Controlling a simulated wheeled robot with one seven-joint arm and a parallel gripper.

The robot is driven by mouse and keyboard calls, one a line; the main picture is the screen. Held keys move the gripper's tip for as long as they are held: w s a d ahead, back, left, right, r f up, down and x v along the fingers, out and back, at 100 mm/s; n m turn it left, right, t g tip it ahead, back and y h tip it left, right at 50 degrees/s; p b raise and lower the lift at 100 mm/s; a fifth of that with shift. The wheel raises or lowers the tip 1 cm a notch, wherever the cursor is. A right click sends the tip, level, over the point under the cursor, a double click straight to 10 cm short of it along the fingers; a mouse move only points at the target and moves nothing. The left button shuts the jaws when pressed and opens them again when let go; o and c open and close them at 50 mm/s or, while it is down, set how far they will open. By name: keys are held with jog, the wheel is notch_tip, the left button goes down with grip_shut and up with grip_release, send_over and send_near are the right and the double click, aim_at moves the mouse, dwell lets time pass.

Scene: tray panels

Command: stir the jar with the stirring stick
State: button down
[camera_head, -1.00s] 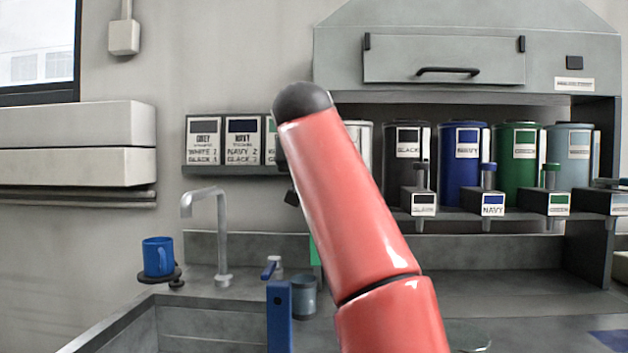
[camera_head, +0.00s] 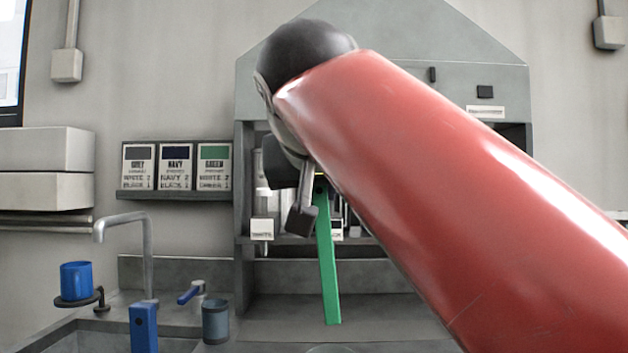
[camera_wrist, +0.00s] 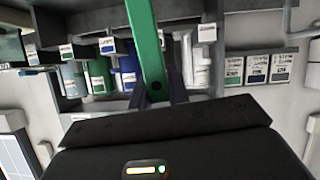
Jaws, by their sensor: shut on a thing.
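The green stirring stick (camera_head: 327,262) hangs down from my gripper (camera_head: 308,205), slightly tilted, in the head view. My gripper is shut on its upper end. In the wrist view the stick (camera_wrist: 147,45) runs from between the dark fingers (camera_wrist: 168,92) to the top edge. Its lower end appears free above the grey counter in the head view. A faint round rim (camera_head: 342,348) shows at the bottom edge of the head view; I cannot tell whether it is the jar. My red arm hides much of the right side.
A blue mug (camera_head: 76,281) sits on a small holder at the left. A grey cup (camera_head: 215,321) and a blue upright piece (camera_head: 143,328) stand near the sink faucet (camera_head: 148,255). Label cards (camera_head: 177,166) hang on the wall. Paint canisters (camera_wrist: 98,77) line the dispenser shelf.

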aim_at(318, 205)
jog(key=shift+f+b, duration=0.8)
jog(key=shift+f, duration=0.8)
notch_tip(318, 205, down, 10)
jog(key=b, duration=0.8)
jog(key=shift+r+b, duration=0.15)
jog(key=shift+b, duration=0.15)
jog(key=shift+w, duration=0.1)
